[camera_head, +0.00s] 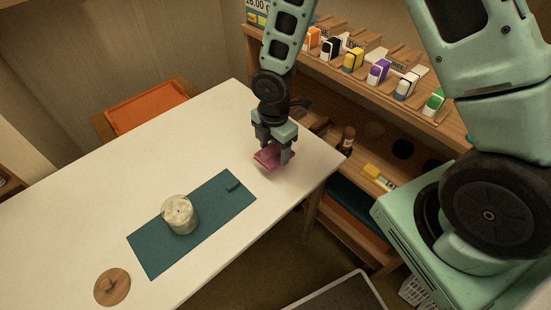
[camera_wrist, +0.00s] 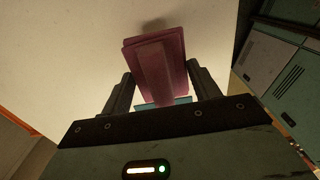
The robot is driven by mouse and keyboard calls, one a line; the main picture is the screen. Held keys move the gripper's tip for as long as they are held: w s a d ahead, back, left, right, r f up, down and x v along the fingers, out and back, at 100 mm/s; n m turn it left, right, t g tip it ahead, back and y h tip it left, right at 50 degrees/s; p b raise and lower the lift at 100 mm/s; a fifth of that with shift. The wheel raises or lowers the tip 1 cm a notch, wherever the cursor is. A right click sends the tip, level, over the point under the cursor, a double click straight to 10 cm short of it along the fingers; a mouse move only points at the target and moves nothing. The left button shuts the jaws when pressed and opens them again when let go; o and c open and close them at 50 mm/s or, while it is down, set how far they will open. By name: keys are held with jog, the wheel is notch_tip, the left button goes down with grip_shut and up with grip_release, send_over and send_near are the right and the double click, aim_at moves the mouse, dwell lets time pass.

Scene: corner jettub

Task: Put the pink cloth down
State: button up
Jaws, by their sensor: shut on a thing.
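A folded pink cloth (camera_head: 267,157) is between the fingers of my gripper (camera_head: 272,150) near the right end of the white table (camera_head: 95,190). In the wrist view the pink cloth (camera_wrist: 158,68) sits between the two dark fingers of my gripper (camera_wrist: 161,92), which is shut on it. The cloth is low over the table top; I cannot tell whether it touches the surface.
A round wooden lid (camera_head: 112,287) lies at the front left. A shelf (camera_head: 440,125) with coloured boxes stands right.

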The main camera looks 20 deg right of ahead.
aim_at(274, 158)
jog(key=shift+f, duration=2.05)
jog(key=shift+f+b, duration=0.2)
jog(key=shift+b, duration=0.1)
jog(key=o, duration=0.9)
jog(key=shift+r, duration=0.1)
notch_tip(274, 158, up, 12)
jog(key=shift+p, duration=0.8)
jog(key=s+a+r+m, duration=0.2)
jog(key=s+r+m, duration=0.2)
jog(key=s, duration=0.2)
jog(key=s+a+r+m, duration=0.2)
jog(key=s+r+m, duration=0.3)
jog(key=s, duration=0.2)
jog(key=s+a+r+m, duration=0.2)
jog(key=s+r+m, duration=0.3)
jog(key=s, duration=0.2)
jog(key=shift+a+r+y, duration=0.15)
jog(key=shift+r+y, duration=0.05)
jog(key=shift+y, duration=0.1)
